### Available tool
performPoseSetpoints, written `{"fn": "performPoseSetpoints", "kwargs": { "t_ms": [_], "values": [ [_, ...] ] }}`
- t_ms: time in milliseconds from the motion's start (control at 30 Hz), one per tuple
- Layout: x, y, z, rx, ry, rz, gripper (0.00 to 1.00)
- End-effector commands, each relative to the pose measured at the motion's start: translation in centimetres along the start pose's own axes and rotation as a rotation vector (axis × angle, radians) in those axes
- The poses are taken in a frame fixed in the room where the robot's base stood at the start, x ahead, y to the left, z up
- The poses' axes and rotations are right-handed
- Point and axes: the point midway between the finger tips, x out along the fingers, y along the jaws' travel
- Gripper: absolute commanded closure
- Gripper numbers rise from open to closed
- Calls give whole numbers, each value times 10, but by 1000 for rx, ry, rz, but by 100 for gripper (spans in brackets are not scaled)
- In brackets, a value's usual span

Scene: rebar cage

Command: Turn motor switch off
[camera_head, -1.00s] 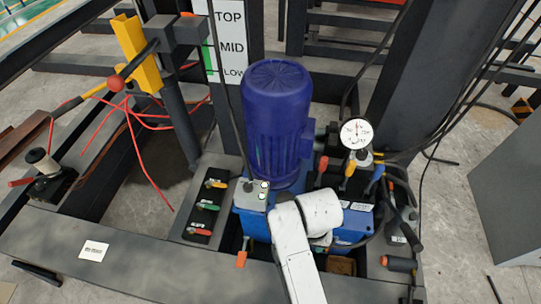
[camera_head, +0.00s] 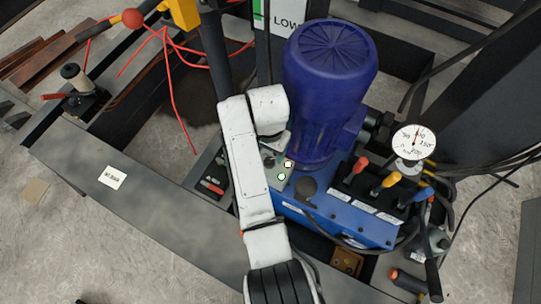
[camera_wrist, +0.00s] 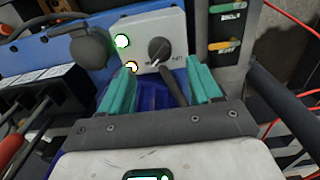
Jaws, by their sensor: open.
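The motor switch is a black rotary knob (camera_wrist: 158,50) on a light grey control box (camera_wrist: 180,25) in the wrist view. Two lit round lamps (camera_wrist: 122,41) sit left of the knob. My gripper (camera_wrist: 160,74) has teal fingers spread apart with nothing between them; in the picture the knob lies just beyond the gap, and I cannot tell whether they touch the box. In the head view the box (camera_head: 281,178) with its two lamps stands beside the blue motor (camera_head: 325,90); my white arm covers part of the box and hides the knob.
Red, yellow and blue levers (camera_head: 391,180) and a dial gauge (camera_head: 414,142) stand right of the motor. Colored switches (camera_wrist: 226,45) are right of the box in the wrist view. Cables and red wires (camera_head: 175,90) run nearby. A flat beam (camera_head: 150,205) crosses the front.

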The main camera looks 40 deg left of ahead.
Motion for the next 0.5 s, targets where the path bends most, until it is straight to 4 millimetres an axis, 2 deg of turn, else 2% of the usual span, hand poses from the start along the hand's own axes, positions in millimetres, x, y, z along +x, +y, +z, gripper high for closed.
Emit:
{"fn": "performPoseSetpoints", "kwargs": {
  "t_ms": [33, 200, 333, 500],
  "values": [
    [12, 0, 0, 0, -2, 2, 37],
    [37, 0, 0, 0, 0, 1, 37],
    [49, 0, 0, 0, 0, 1, 37],
    [55, 0, 0, 0, 1, -1, 37]
  ]
}}
